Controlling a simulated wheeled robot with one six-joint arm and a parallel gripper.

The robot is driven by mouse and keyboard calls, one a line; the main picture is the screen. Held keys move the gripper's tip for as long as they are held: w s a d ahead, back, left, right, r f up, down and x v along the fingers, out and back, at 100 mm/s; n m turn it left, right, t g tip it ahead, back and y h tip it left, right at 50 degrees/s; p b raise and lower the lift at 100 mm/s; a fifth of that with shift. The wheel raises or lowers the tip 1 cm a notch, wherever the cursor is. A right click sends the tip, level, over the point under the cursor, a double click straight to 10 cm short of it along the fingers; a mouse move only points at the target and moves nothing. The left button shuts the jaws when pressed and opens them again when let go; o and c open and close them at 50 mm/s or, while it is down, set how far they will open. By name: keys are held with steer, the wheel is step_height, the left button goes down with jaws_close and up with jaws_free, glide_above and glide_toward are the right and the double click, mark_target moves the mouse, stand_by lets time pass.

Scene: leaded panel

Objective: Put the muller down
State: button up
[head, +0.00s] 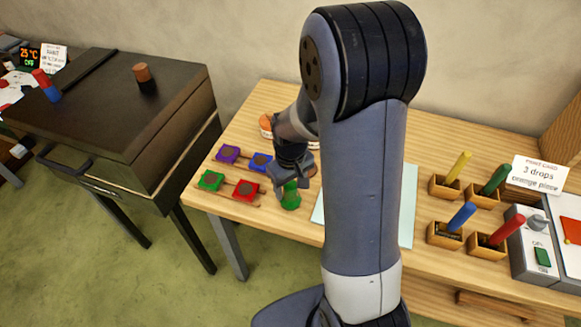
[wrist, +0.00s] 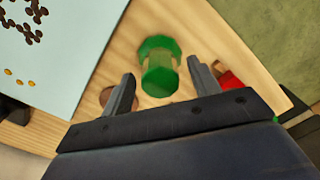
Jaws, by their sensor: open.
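The green muller (head: 290,196) stands on the wooden table, left of a pale blue sheet, partly covered by my gripper in the head view. In the wrist view the muller (wrist: 160,68) shows green ends and a paler middle. My gripper (head: 290,175) is low over the table at the muller. In the wrist view my gripper (wrist: 160,78) is open, one finger on either side of the muller, with gaps visible on both sides.
The pale blue sheet (head: 408,205) lies right of the muller. Small coloured square holders, including a red one (head: 246,190) and a green one (head: 211,181), sit close on its left. Wooden boxes with coloured sticks (head: 445,235) stand farther right. A dark cabinet (head: 110,110) stands left.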

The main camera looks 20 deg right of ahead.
step_height(320, 180, up, 10)
steer(key=shift+f, duration=0.15)
stand_by(0.6)
step_height(320, 180, down, 12)
steer(key=shift+s+f, duration=0.1)
steer(key=shift+r, duration=0.45)
stand_by(0.4)
